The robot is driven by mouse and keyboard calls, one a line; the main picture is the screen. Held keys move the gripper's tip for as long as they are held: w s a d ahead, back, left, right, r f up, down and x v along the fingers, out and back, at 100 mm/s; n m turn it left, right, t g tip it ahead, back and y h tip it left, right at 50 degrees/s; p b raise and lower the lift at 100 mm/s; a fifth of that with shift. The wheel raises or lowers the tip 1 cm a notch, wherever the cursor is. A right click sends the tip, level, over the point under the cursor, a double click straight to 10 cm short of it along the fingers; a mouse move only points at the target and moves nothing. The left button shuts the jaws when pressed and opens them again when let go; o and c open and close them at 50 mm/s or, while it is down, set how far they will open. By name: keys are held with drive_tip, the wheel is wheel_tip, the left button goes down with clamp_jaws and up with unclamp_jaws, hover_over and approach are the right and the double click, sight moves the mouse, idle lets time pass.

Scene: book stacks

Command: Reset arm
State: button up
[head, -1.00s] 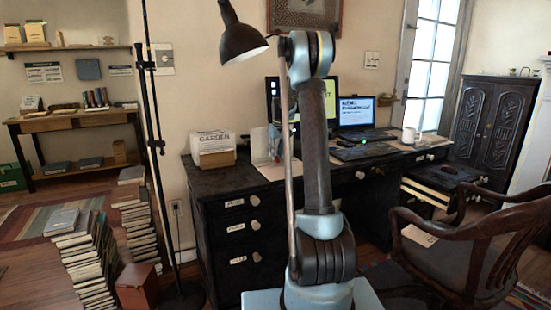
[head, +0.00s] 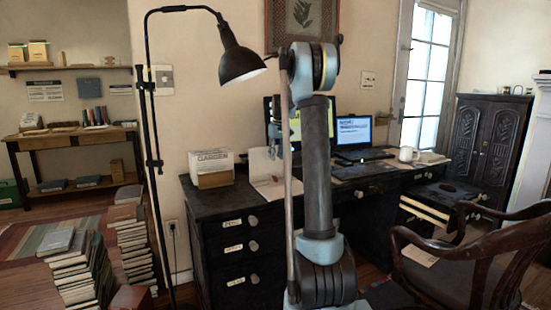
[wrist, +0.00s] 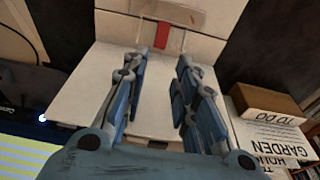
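My arm stands upright in the middle of the head view, its upper joint near the picture's top and its lower joint near the bottom. My gripper (wrist: 162,65) shows in the wrist view with its two blue-grey fingers apart and nothing between them. Beyond the fingers is a white sheet or folder with a red tab (wrist: 162,37). In the head view the gripper is mostly hidden behind my arm, near the white paper on the desk.
A dark desk (head: 215,203) holds a card box (head: 211,168), monitors, a laptop (head: 355,138) and a mug (head: 406,154). A black floor lamp (head: 240,65) hangs close left of my arm. Book stacks (head: 78,270) stand at left, a wooden chair (head: 480,260) at right.

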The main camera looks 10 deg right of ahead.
drive_tip(key=shift+s, duration=0.1)
drive_tip(key=s+m, duration=0.2)
drive_tip(key=s, duration=2.9)
drive_tip(key=s+f, duration=0.8)
drive_tip(key=s, duration=0.4)
drive_tip(key=s+f+m, duration=0.1)
drive_tip(key=s+f, duration=0.7)
drive_tip(key=s, duration=0.4)
drive_tip(key=shift+a+h, duration=0.3)
drive_tip(key=shift+w+f, duration=0.15)
drive_tip(key=shift+w, duration=0.25)
